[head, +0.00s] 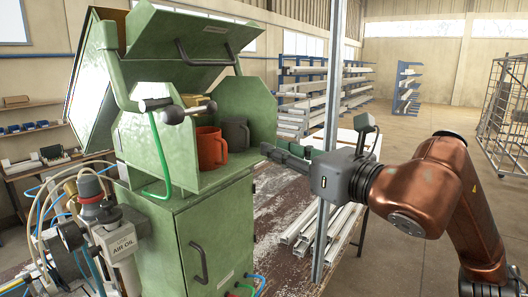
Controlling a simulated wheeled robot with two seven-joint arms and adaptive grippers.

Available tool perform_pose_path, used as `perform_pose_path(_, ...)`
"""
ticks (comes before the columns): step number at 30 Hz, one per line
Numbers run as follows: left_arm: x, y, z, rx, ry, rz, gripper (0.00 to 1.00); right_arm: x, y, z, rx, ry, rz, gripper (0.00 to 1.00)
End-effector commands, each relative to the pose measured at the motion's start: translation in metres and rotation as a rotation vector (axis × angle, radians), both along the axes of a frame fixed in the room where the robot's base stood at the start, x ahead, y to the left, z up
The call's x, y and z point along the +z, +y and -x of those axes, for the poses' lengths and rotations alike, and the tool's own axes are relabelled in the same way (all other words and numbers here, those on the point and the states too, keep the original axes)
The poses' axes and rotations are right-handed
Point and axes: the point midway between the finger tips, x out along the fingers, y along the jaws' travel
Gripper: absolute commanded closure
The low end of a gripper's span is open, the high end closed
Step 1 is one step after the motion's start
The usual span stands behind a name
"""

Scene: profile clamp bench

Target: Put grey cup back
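The grey cup (235,134) stands upright inside the open compartment of the green cabinet (222,232), at its right side. An orange cup (211,148) stands just left of it and nearer to me. My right gripper (272,153) reaches in from the right, its fingers pointing left toward the compartment. Its fingertips are to the right of the grey cup and appear apart from it. The fingers overlap in this view, so their opening is unclear. I see nothing held in them. My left gripper is not in view.
The cabinet's green lid (180,38) is raised above the compartment. A bar with dark knobs (172,115) crosses its front left. Hoses and an air-oil unit (122,244) crowd the lower left.

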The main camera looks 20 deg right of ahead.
Motion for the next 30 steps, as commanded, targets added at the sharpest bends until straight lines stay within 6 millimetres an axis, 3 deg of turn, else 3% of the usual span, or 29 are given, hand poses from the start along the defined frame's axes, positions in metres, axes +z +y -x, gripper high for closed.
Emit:
perform_pose_path(7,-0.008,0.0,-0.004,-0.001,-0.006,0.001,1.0,0.0,-0.009,0.023,-0.001,0.0,0.0,0.78)
perform_pose_path(30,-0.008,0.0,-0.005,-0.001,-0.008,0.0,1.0,0.0,-0.009,0.024,0.0,0.0,-0.001,0.78)
